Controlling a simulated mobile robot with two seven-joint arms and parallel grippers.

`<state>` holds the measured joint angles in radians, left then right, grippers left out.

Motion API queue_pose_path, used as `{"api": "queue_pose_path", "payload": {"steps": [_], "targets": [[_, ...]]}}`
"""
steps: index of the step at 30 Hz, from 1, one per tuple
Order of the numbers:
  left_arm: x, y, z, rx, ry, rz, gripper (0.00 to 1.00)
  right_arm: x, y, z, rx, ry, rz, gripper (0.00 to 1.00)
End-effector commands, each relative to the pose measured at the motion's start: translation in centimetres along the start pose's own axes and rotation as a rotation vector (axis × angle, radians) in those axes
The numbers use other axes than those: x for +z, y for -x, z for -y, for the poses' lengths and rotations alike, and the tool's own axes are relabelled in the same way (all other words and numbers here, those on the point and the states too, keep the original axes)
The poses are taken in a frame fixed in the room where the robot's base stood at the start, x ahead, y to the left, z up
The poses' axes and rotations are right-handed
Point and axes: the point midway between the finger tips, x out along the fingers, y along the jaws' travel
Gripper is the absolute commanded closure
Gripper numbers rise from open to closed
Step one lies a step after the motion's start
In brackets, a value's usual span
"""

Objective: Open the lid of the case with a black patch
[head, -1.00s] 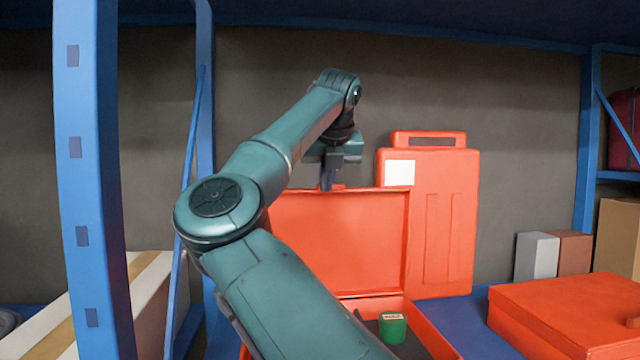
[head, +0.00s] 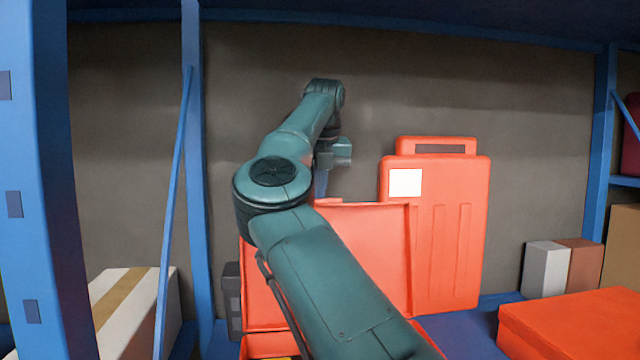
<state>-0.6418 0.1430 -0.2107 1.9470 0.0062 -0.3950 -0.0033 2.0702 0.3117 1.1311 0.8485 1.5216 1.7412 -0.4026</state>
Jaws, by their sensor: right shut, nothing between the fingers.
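An orange-red case stands open on the blue shelf, its lid (head: 375,245) upright. My arm hides much of the lid and most of the case's inside. I see no black patch on it. My right gripper (head: 321,188) is at the lid's top edge, pointing down. It is shut with nothing in it; I cannot tell whether it touches the lid. My left gripper is not in view.
A second orange-red case (head: 452,250) with a white label stands upright behind, against the wall. A closed red box (head: 575,322) lies at the right. Blue posts (head: 196,150) and a striped carton (head: 130,300) are at the left.

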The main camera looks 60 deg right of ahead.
Motion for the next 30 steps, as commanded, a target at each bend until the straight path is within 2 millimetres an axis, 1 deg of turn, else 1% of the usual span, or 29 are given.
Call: {"api": "queue_pose_path", "payload": {"steps": [10,14,17,20,24,28,30], "targets": [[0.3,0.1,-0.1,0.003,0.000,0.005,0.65,0.0,0.0,0.0,0.000,0.000,0.000,1.00],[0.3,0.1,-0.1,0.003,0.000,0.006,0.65,0.0,0.8,0.0,0.001,0.001,0.002,1.00],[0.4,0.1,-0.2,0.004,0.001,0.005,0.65,0.0,2.2,0.0,0.002,0.002,0.003,1.00],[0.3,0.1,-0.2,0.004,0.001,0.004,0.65,0.1,4.5,0.0,0.002,0.003,0.004,1.00],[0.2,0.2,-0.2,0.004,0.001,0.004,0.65,0.1,8.1,0.1,0.001,0.003,0.005,1.00],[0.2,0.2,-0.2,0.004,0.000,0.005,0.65,0.0,10.5,0.1,0.002,0.003,0.003,1.00],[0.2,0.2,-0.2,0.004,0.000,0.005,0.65,0.0,11.2,0.1,0.001,0.002,0.000,1.00]]}}
